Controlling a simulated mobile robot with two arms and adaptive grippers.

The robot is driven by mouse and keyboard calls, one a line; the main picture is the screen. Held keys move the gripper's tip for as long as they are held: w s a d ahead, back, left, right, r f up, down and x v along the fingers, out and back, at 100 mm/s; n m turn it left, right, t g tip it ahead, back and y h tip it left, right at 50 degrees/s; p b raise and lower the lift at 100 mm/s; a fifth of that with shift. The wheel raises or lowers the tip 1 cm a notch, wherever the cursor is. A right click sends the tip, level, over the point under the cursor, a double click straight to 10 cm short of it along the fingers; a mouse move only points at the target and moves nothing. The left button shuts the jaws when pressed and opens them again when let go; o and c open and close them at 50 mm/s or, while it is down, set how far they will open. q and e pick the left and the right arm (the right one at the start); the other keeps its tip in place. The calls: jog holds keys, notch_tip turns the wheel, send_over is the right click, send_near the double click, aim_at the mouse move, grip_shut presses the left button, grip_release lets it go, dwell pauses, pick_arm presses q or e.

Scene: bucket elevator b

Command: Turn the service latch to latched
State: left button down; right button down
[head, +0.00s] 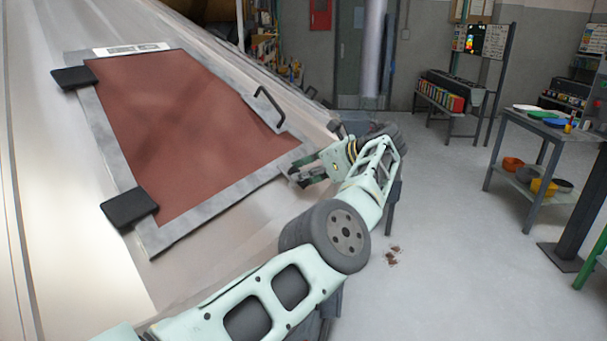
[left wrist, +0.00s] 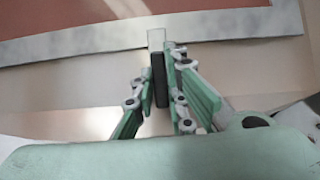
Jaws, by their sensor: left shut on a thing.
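The service latch (left wrist: 159,82) shows in the left wrist view as a dark upright bar. A pale metal piece (left wrist: 156,38) at its far end lies over the grey frame edge of the hatch. My left gripper (left wrist: 160,90) is shut on the bar, with one green finger on each side. In the head view my left gripper (head: 297,175) is at the lower right corner of the red-brown hatch panel (head: 180,120); the latch is mostly hidden there by the fingers. My right gripper is not in view.
The hatch has black hinges (head: 130,207) on its left side and a black handle (head: 268,108) on its right side. It sits on a sloping pale metal casing (head: 60,240). A workbench (head: 552,130) stands at the right. The floor (head: 450,220) between is mostly clear.

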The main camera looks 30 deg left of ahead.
pick_arm(q)
jog(key=c, duration=1.8)
grip_release()
jog(key=shift+d, duration=0.1)
jog(key=shift+o, duration=0.2)
